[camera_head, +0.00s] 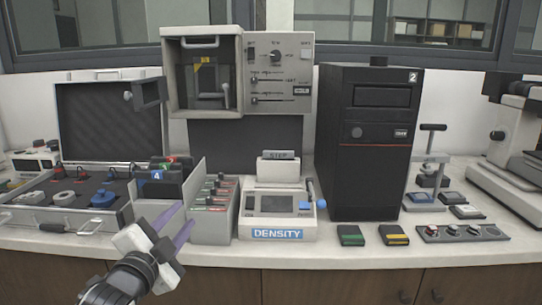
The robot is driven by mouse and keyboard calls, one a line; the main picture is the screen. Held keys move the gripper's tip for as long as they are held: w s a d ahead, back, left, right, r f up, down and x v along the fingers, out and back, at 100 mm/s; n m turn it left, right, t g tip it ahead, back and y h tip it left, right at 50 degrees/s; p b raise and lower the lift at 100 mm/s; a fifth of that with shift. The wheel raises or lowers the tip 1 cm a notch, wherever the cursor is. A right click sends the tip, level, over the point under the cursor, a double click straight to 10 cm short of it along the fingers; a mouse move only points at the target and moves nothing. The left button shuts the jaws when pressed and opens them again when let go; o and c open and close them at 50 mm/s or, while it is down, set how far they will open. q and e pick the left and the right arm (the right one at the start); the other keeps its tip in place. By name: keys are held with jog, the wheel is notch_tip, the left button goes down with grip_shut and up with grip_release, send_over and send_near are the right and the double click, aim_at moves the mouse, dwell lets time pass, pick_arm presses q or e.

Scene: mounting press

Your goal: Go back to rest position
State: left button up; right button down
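My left gripper (180,219) is in front of the bench at the lower left. Its two purple fingers point up and to the right, with a gap between them and nothing seen held. The fingertips show in front of the grey rack (212,226) and the right end of the open case; I cannot tell how far apart they are in depth. The mounting press (240,72), a grey unit with an open chamber and a control panel, stands at the back centre. My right gripper is not in view.
An open case (62,212) lies left. The density device (281,210) stands at centre, a black tower (366,140) right of it. Green (350,235) and yellow (394,235) blocks, a button strip (462,233) and a microscope (512,150) are to the right. Space before the bench front looks clear.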

pick_arm(q)
jog(key=s+d+f+n+g, duration=0.1)
jog(key=s+f+n+g, duration=0.1)
jog(key=s+f, duration=0.45)
jog(key=s+d+f+n+g, duration=0.1)
jog(key=s+f+n, duration=0.15)
jog(key=f, duration=0.65)
jog(key=s+f+n+g, duration=0.1)
jog(key=s+f+g, duration=0.1)
jog(key=s+f, duration=0.45)
jog(key=s+d+f+n+g+p, duration=0.1)
jog(key=s+f+n+g, duration=0.2)
jog(key=s+f, duration=1.2)
jog(key=s+n, duration=0.2)
jog(key=s, duration=0.1)
jog(key=shift+d+g, duration=0.4)
